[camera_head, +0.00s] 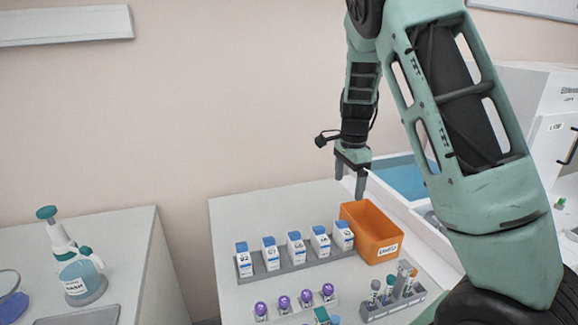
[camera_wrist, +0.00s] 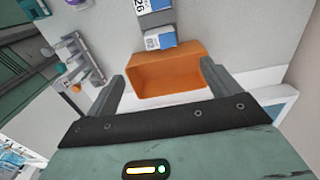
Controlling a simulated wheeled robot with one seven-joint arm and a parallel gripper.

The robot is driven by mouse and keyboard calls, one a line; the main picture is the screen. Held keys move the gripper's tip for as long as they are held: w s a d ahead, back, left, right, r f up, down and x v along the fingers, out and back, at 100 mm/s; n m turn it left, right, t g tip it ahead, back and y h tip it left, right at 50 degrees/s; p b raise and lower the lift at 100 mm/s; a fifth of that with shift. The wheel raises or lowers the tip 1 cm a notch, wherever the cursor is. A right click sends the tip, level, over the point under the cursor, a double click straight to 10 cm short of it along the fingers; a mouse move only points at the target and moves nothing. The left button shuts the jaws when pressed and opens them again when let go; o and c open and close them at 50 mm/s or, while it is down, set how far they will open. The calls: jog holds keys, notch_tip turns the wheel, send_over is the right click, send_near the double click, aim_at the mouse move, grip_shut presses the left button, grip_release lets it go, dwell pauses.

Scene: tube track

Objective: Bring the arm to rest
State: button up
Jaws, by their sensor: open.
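My arm reaches down from the upper right in the head view. My gripper (camera_head: 350,184) hangs above the back of the table, just behind and over the orange bin (camera_head: 372,240). In the wrist view my gripper (camera_wrist: 160,80) is open, with nothing between its two fingers. The orange bin (camera_wrist: 165,72) lies beyond the fingertips there, and its visible inside looks empty.
A grey rack (camera_head: 290,264) with several white, blue-capped boxes stands left of the bin. Purple-capped tubes (camera_head: 283,303) and a grey tube rack (camera_head: 393,302) are in front. A wash bottle (camera_head: 80,278) stands on a separate left table. A white machine (camera_head: 540,110) stands at right.

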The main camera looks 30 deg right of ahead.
jog(key=s+a+n+y+b, duration=0.1)
jog(key=s+a+n, duration=0.3)
jog(key=a, duration=0.5)
jog(key=s+a+n, duration=0.1)
jog(key=a+n, duration=0.4)
jog(key=a, duration=0.4)
jog(key=s+a+n+y+b, duration=0.1)
jog(key=s+a+n, duration=0.3)
jog(key=a, duration=0.5)
jog(key=s+a+n, duration=0.5)
jog(key=s+n, duration=0.3)
jog(key=s+a+n+h+b, duration=0.1)
jog(key=s+a+n, duration=0.4)
jog(key=s+n, duration=0.2)
jog(key=shift+s+a+n+b, duration=0.2)
jog(key=shift+s+n+b, duration=0.15)
jog(key=shift+s, duration=0.65)
jog(key=shift+r, duration=0.1)
jog(key=shift+c, duration=0.3)
